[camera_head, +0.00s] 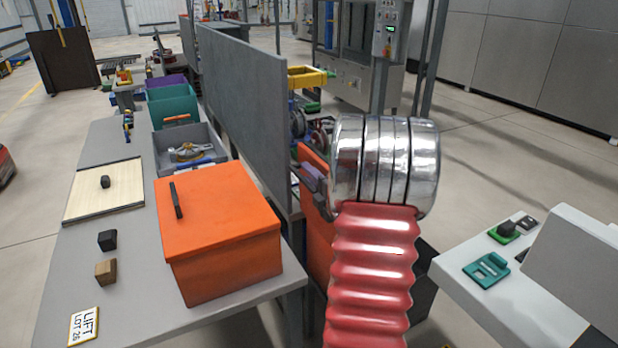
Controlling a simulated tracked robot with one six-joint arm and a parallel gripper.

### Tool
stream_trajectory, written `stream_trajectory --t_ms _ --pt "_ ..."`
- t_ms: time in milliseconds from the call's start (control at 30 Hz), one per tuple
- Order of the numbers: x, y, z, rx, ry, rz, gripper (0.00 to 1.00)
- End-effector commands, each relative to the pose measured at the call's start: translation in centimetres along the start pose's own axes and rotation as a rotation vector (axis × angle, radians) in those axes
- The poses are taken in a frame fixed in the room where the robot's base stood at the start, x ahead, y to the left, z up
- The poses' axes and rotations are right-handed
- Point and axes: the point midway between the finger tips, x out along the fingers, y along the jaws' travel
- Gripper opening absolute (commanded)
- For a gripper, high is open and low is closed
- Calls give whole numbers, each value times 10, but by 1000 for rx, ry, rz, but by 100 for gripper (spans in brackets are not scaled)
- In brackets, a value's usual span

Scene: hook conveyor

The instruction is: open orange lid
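An orange box (230,270) stands on the grey table, with its flat orange lid (215,205) lying shut on top. A dark upright handle (176,200) sits near the lid's left edge. My arm, with red bellows and a shiny metal joint, rises at the right of the box. My gripper (313,180) shows only in part as a dark piece at the left of the metal joint. It is to the right of the lid and apart from the handle. Its fingertips are not clear, so I cannot tell if it is open.
A grey upright panel (243,105) runs behind the box. On the table (135,310) are a pale board with a black knob (105,190), a black block (107,240), a wooden block (105,271) and a grey bin (163,158). A white surface (520,310) stands at the right.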

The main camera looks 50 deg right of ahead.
Motion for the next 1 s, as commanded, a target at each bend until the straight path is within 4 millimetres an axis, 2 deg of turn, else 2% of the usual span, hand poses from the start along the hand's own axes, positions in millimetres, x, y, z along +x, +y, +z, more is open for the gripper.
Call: stream_trajectory --t_ms 200,367,1000 --pt "-2 1 0 -1 0 3 30" --pt "-14 2 0 -1 -1 2 30" --pt "-119 0 0 -1 -1 1 30"
